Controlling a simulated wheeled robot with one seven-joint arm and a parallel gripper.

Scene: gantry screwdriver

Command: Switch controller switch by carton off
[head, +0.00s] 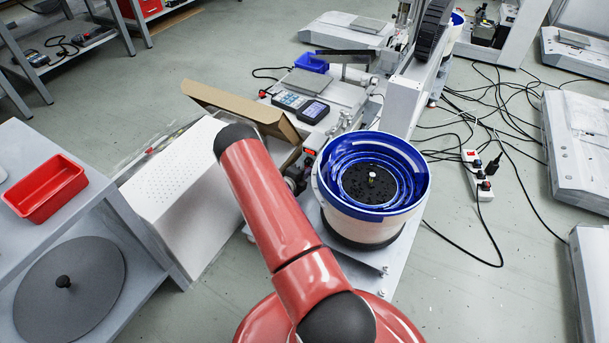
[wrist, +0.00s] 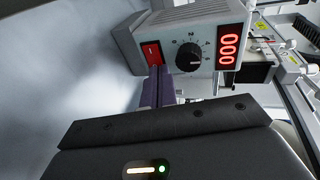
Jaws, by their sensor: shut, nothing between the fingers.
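In the wrist view, the grey controller box (wrist: 180,27) fills the upper middle. Its front has a red rocker switch (wrist: 152,53), a black dial (wrist: 189,57) and a red display (wrist: 228,48), lit and reading zeros. My gripper (wrist: 158,70) is shut and empty, with its dark fingers at the lower edge of the switch. I cannot tell whether they touch it. In the head view, the open brown carton (head: 238,107) stands behind my red arm. My gripper is hidden there, and the controller can hardly be made out beside the bowl feeder.
The blue-lined bowl feeder (head: 412,188) stands right of my arm. A white perforated panel (head: 165,180) lies left of it. A red bin (head: 45,188) sits on the left shelf. A power strip (head: 478,175) and several cables lie on the floor at right.

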